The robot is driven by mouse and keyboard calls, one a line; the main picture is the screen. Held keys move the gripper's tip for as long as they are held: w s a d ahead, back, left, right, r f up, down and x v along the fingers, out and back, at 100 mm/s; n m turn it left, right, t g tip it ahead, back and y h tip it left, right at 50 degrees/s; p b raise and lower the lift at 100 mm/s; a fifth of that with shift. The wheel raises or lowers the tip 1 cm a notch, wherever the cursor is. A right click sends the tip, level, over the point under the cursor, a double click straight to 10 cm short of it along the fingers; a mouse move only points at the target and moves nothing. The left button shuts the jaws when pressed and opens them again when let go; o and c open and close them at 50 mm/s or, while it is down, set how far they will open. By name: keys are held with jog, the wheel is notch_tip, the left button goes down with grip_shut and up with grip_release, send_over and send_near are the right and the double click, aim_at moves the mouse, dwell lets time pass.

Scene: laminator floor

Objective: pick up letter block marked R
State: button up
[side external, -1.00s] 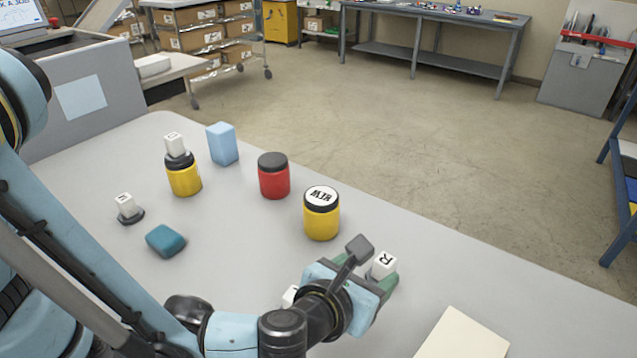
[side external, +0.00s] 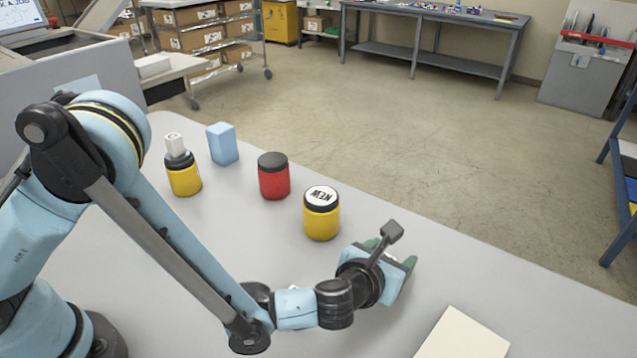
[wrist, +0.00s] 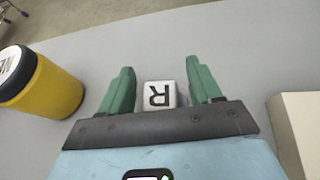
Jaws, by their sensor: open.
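The white letter block marked R (wrist: 159,94) sits between the two green fingers of my gripper (wrist: 160,68) in the wrist view, with its letter upside down there. The fingers are apart, with a narrow gap on each side of the block.
A yellow jar with a printed lid (side external: 321,215) stands just beyond my gripper, left of it in the wrist view (wrist: 45,85). A red jar (side external: 273,177), a light blue block (side external: 222,144) and a yellow jar topped by a white block (side external: 174,143) stand farther back. A cream slab (side external: 463,335) lies at right.

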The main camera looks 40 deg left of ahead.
grip_shut()
jog(key=shift+r, duration=0.1)
dwell(0.4)
